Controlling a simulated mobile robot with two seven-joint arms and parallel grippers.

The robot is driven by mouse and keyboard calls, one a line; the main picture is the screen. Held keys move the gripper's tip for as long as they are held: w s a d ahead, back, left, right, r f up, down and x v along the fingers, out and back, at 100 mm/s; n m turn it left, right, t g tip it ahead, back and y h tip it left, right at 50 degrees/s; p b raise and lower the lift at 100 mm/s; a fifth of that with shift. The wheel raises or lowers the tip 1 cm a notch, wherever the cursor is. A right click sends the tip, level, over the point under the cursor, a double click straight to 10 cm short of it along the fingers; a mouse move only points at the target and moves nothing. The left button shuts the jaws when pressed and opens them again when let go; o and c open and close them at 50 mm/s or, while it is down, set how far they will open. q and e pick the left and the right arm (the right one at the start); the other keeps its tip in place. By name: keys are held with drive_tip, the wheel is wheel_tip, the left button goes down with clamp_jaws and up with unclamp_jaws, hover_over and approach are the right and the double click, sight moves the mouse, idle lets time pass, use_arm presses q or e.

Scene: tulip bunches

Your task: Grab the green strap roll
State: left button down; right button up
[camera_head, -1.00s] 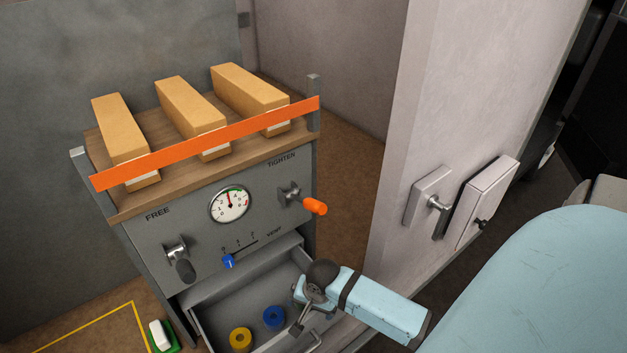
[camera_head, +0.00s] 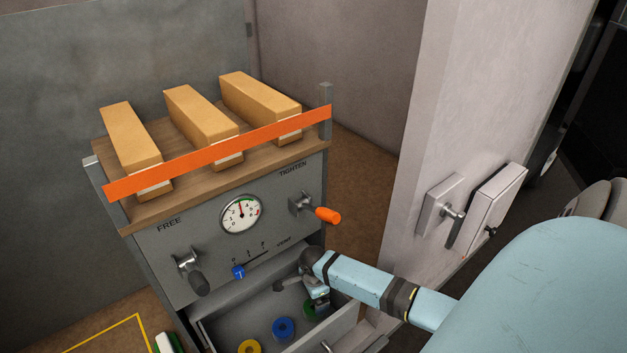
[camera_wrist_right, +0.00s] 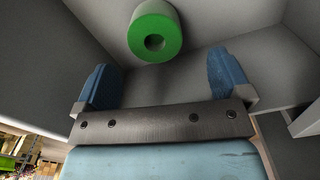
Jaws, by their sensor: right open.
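The green strap roll (camera_wrist_right: 150,22) shows near the top of the right wrist view, lying in the grey drawer (camera_head: 345,326) with its round end and centre hole facing the camera. In the head view only a green part of it (camera_head: 308,311) shows beside and under my right gripper (camera_head: 318,296). In the wrist view the two blue fingers of my right gripper (camera_wrist_right: 162,76) are spread wide, with nothing between them. The roll is ahead of the fingertips, roughly between their lines, and looks apart from them. My left gripper is not in view.
A blue roll (camera_head: 283,328) and a yellow roll (camera_head: 249,347) lie in the drawer left of the green one. The drawer walls enclose my right gripper. Above are the front panel with an orange-handled crank (camera_head: 327,215) and a dark-handled crank (camera_head: 199,284). A wall stands at right.

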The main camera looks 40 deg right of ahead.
sight(313, 309)
drive_tip(key=f, duration=0.5)
drive_tip(key=shift+s+f, duration=0.2)
drive_tip(key=shift+f, duration=0.1)
drive_tip(key=c, duration=1.1)
